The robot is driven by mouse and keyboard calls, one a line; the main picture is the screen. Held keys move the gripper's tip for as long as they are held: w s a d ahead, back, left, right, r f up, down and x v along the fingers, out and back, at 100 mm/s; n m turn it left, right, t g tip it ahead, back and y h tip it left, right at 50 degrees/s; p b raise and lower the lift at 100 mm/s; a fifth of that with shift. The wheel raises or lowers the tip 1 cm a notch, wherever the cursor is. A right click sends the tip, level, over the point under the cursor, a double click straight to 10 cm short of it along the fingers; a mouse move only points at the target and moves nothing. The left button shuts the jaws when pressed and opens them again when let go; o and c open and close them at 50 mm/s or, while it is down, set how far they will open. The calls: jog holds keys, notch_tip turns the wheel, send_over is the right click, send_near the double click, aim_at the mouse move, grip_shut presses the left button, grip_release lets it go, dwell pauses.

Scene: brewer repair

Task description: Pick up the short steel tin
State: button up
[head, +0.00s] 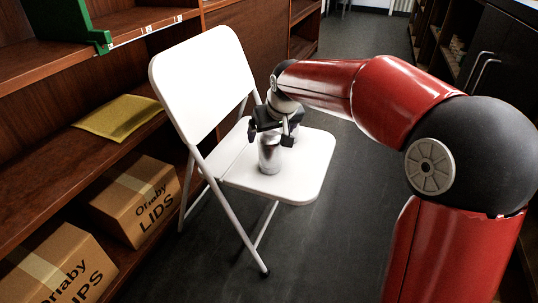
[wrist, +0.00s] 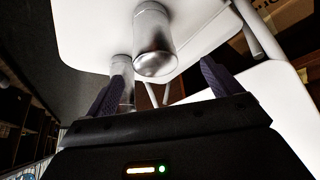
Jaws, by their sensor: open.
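Two shiny steel tins stand upright on the white seat of a folding chair (head: 312,160). One steel tin (head: 269,154) is at the front, below my gripper (head: 270,134). The other is mostly hidden behind my gripper in the head view. In the wrist view one tin (wrist: 154,38) shows large, ahead of the gap between the fingers. The other tin (wrist: 122,72) is partly covered by the left finger. I cannot tell for sure which is the short one. My gripper (wrist: 162,70) is open, with no tin held between its fingers.
The chair's white backrest (head: 203,84) rises left of my gripper. Brown shelves at the left hold a yellow envelope (head: 118,116), a lids box (head: 133,200) and another carton (head: 60,266). A green object (head: 68,22) sits on the upper shelf. Dark floor (head: 340,235) is clear right of the chair.

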aim_at(268, 137)
jog(key=shift+w+a+f, duration=0.15)
jog(key=shift+w+f, duration=0.45)
jog(key=shift+w+a+f, duration=0.15)
jog(key=shift+w+f, duration=0.4)
jog(key=x, duration=0.2)
jog(key=b+x, duration=0.1)
jog(key=x, duration=0.3)
jog(key=shift+d+f, duration=0.1)
jog(key=shift+d, duration=0.2)
jog(key=c, duration=1.2)
